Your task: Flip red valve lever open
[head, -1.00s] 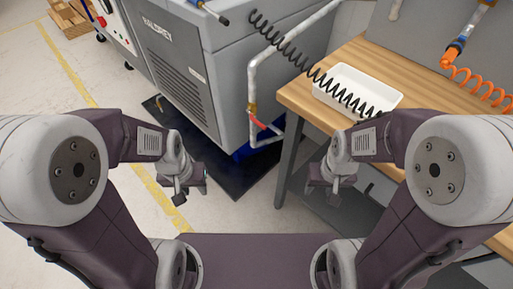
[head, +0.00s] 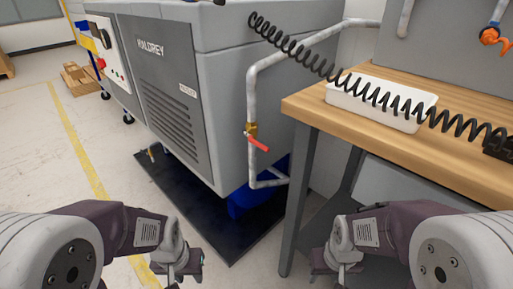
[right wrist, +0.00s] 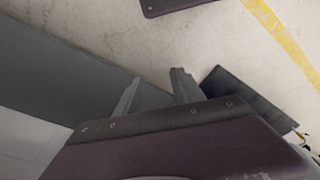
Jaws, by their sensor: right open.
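The red valve lever (head: 258,144) sits on a brass valve (head: 251,129) on a grey pipe beside the machine. The lever slants down to the right, across the pipe. My left gripper (head: 178,274) is low in the head view, left of and below the valve; its fingertips are too unclear there to read. My right gripper (head: 338,268) is low right of the valve, apart from it. In the right wrist view its two fingers (right wrist: 155,92) stand apart with nothing between them. The valve is not in the right wrist view.
A grey machine (head: 190,85) stands left of the pipe on a dark mat (head: 160,180). A wooden-topped bench (head: 310,108) stands close on the right, with a white tray (head: 345,97) and a black coiled hose (head: 330,72). A blue object (head: 240,203) lies under the pipe.

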